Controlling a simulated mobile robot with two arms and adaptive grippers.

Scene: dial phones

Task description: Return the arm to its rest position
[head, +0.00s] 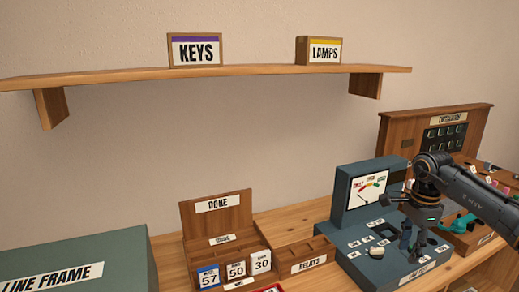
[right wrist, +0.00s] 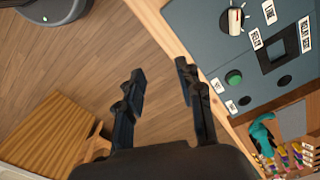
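My right gripper (head: 414,238) is at the right of the head view, in front of and over the blue-grey test unit (head: 350,232) with a dial meter (head: 368,187). In the right wrist view my right gripper (right wrist: 160,85) has its two fingers apart, with nothing between them but the wooden floor beyond. The unit's panel (right wrist: 225,50) lies just right of the fingers there, with a white knob (right wrist: 233,21) and a green button (right wrist: 234,77). My left gripper is not in view.
A wooden DONE box (head: 217,215) holds cards 57, 50 and 30. A RELAYS tray (head: 303,257) stands beside it. The LINE FRAME case (head: 80,255) is at left. A wall shelf (head: 250,70) bears KEYS and LAMPS signs. A teal handset (head: 459,223) lies at right.

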